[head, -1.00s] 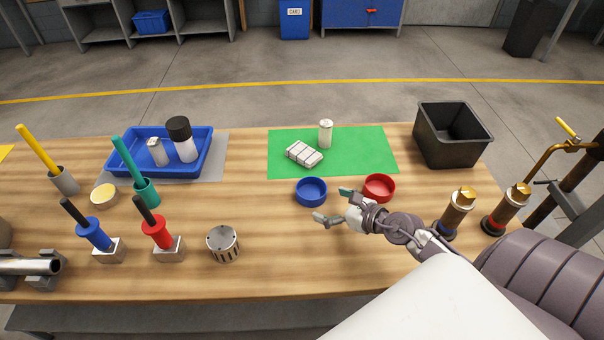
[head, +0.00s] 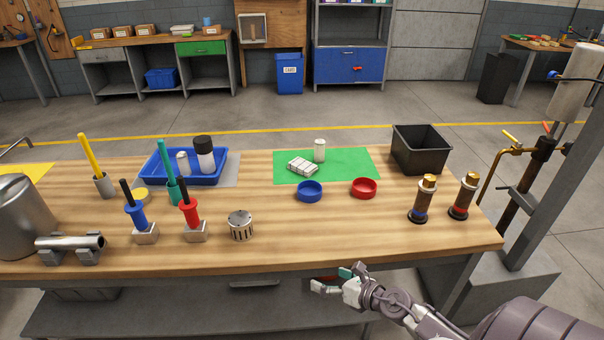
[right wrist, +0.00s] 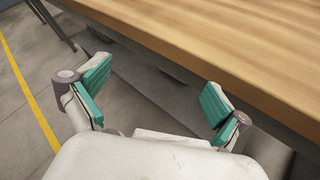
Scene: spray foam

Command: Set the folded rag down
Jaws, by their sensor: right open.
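My right gripper (head: 336,279) is open and empty, in front of the bench's front edge and well apart from the rag. In the right wrist view its two teal-padded fingers (right wrist: 153,92) are spread wide with nothing between them. The rag is out of the right wrist view. My left gripper is not in view.
A blue dish (head: 309,191) and a red dish (head: 364,188) stand in front of the mat. A black bin (head: 420,150) is at the back right, with two brass-topped cylinders nearer. A blue tray (head: 157,168) and several brushes stand left. The bench's front middle is clear.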

